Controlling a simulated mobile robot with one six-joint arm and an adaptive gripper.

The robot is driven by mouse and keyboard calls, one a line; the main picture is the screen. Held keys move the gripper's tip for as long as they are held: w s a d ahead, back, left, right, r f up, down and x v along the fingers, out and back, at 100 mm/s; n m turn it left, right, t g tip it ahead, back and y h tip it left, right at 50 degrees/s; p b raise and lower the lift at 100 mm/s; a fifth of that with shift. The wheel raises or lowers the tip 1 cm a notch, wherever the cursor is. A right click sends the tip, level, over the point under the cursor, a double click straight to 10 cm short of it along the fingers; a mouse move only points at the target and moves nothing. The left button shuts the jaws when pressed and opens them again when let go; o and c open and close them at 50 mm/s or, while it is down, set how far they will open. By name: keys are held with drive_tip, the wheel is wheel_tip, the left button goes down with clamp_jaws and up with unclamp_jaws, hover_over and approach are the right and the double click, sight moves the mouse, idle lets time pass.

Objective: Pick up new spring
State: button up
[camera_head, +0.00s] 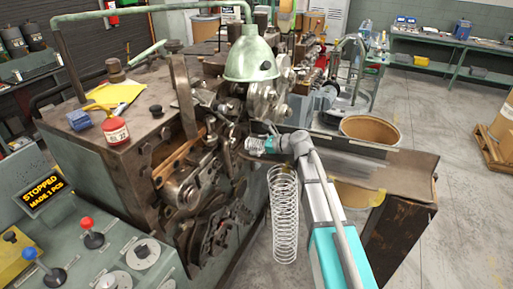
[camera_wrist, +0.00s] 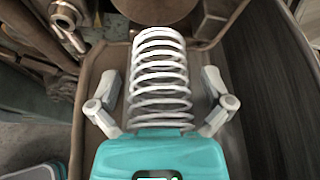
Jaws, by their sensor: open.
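A long pale wire spring (camera_head: 284,215) shows in the head view at the front of the coiler, just below my wrist and left of my forearm. In the wrist view a white spring (camera_wrist: 160,75) runs between my two grey fingers, with a gap on each side. My gripper (camera_wrist: 164,108) is open around it. In the head view my gripper (camera_head: 262,146) is small and sits close to the machine's forming head; its fingers are hard to make out there. I cannot tell whether the two views show the same spring. The spring's near end is hidden by my gripper body.
The coiler (camera_head: 130,140) stands close on the left under a green lamp (camera_head: 249,58). Its display (camera_head: 46,192) reads stopped, made 1 pcs. A round brown bin (camera_head: 371,129) stands to the right, beside a metal chute (camera_head: 400,170). The floor (camera_head: 445,130) further right is clear.

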idle(0.4)
drive_tip(key=shift+s, duration=0.1)
drive_tip(key=c, duration=1.1)
